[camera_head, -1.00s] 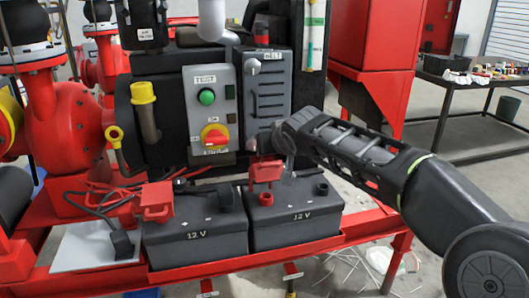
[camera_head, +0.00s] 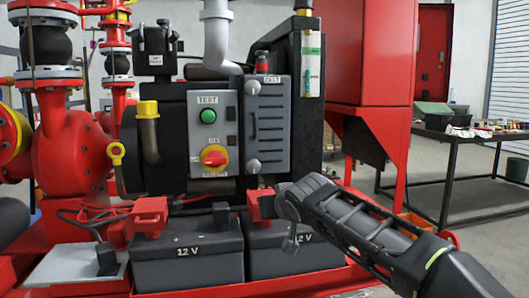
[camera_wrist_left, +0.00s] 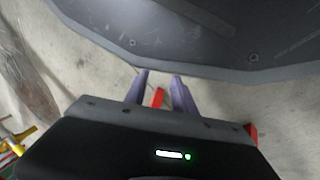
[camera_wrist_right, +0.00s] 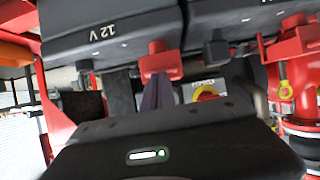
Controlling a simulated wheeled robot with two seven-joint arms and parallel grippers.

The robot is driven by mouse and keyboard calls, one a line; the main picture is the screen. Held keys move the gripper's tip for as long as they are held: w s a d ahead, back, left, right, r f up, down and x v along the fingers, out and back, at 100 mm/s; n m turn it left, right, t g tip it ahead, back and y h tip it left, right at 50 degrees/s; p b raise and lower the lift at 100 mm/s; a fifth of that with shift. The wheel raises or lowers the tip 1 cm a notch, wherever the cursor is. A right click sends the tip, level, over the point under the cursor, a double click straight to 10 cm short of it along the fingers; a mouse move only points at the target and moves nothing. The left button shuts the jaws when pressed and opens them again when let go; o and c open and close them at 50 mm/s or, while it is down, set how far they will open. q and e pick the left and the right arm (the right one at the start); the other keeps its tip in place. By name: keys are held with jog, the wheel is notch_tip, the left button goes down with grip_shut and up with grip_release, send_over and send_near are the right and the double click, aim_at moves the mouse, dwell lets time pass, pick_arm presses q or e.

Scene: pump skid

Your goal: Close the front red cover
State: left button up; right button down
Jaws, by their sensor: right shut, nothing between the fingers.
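Two red terminal covers sit on the black 12 V batteries: the left cover (camera_head: 150,216) on the left battery (camera_head: 188,252), the right cover (camera_head: 261,205) on the right battery (camera_head: 285,240). I cannot tell how far each is open, or which is the front one. My right gripper (camera_head: 279,207) is at the right cover, partly hiding it. In the right wrist view its fingers (camera_wrist_right: 157,90) are together and empty, with their tips at or against a red cover (camera_wrist_right: 160,63); contact is unclear. My left gripper (camera_wrist_left: 161,76) shows only in the left wrist view, its fingers apart.
The grey control panel (camera_head: 207,133) and a louvred grey box (camera_head: 267,125) stand just behind the batteries. Black cables (camera_head: 85,222) lie left of the left battery. A dark slab (camera_wrist_left: 180,35) is close ahead of my left fingers. A cluttered workbench (camera_head: 460,135) stands back right.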

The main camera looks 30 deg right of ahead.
pick_arm(q)
jog(key=shift+w+f+b, duration=0.15)
jog(key=shift+f+b, duration=0.6)
jog(key=shift+f, duration=0.5)
jog(key=shift+r, duration=0.1)
jog(key=shift+r+p, duration=0.35)
jog(key=shift+r, duration=0.1)
jog(key=shift+s, duration=0.2)
